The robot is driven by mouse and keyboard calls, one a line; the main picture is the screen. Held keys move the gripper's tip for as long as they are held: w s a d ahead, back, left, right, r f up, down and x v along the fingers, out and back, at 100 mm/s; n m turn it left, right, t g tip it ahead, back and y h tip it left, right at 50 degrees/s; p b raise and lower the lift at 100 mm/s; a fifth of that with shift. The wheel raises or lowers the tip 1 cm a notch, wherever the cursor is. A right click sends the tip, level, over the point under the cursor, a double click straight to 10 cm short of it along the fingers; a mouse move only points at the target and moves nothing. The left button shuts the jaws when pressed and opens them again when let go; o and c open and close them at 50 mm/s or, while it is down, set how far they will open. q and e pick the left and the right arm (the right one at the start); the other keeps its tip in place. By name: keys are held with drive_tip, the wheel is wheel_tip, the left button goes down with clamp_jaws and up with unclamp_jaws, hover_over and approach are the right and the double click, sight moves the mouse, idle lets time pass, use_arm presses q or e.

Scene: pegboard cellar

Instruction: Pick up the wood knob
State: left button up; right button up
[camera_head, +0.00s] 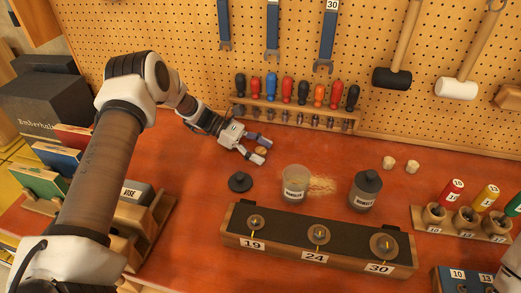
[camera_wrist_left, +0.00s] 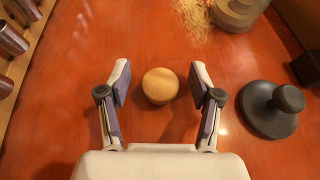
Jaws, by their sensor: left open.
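The wood knob (camera_wrist_left: 160,85) is a small round pale-wood piece on the red-brown bench. In the left wrist view it lies between the two fingers of my left gripper (camera_wrist_left: 160,92), with a gap on each side. In the head view the knob (camera_head: 261,151) shows between the fingertips of my left gripper (camera_head: 261,149), in front of the screwdriver rack. The left gripper is open and holds nothing. Two more small pale wooden pieces, one of them a left piece (camera_head: 388,162) and the other a right piece (camera_head: 412,166), stand farther right on the bench. My right gripper is not seen.
A dark knobbed lid (camera_wrist_left: 270,108) lies right of the gripper in the wrist view. A glass jar (camera_head: 295,184) with spilled shavings (camera_head: 322,185) and a lidded jar (camera_head: 365,190) stand nearby. The screwdriver rack (camera_head: 290,113) is behind; a numbered block (camera_head: 310,260) is in front.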

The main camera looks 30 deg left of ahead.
use_arm(q)
drive_tip(key=shift+s+r, duration=0.1)
drive_tip(key=shift+c, duration=0.9)
drive_tip(key=c, duration=0.5)
drive_tip(key=shift+c, duration=0.9)
